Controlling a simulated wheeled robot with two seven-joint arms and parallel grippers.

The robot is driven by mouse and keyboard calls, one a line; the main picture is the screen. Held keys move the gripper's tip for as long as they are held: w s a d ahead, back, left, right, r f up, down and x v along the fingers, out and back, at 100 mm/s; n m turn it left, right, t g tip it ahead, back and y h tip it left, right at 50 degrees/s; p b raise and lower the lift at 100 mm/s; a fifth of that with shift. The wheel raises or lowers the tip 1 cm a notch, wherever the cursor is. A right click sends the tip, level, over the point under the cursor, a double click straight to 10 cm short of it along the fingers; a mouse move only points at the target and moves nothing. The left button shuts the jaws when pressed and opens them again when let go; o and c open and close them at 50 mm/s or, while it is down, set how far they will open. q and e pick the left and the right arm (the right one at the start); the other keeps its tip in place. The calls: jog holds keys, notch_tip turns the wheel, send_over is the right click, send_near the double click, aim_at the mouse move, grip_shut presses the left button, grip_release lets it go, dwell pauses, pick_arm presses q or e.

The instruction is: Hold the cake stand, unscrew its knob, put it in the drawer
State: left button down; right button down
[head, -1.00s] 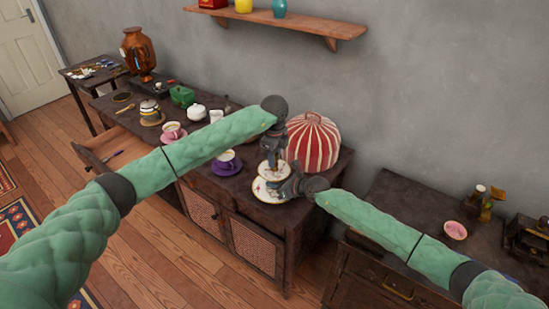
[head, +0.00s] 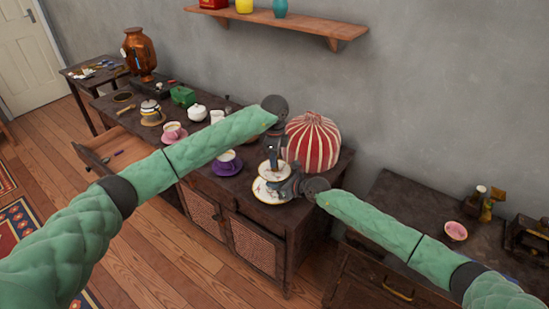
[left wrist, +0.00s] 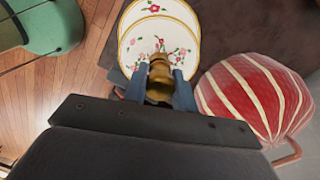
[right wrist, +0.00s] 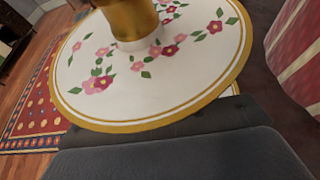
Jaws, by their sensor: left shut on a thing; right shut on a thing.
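The cake stand has two white, gold-rimmed plates with pink flowers; its lower plate (head: 264,190) shows near the right end of the long cabinet, and its plates (left wrist: 150,45) overlap in the left wrist view. My left gripper (head: 271,158) is above the stand, shut on the gold knob (left wrist: 159,80) at its top. My right gripper (head: 282,188) is low at the stand's right side, shut on the stand. A large plate (right wrist: 170,85) and gold post (right wrist: 130,20) fill much of the right wrist view; its fingertips are hidden there. The drawer (head: 112,148) is open at the cabinet's left.
A red-and-white striped dome (head: 313,143) stands close behind the stand. A purple saucer (head: 226,167) with a cup, a pink cup and saucer (head: 173,133) and other teaware stand left along the cabinet. A wall shelf (head: 290,22) is above.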

pick_arm(q)
jog(key=shift+r, duration=0.3)
jog(key=shift+r, duration=0.35)
jog(key=shift+r, duration=0.45)
jog(key=shift+r, duration=1.9)
pick_arm(e)
jog(key=c, duration=1.3)
grip_release()
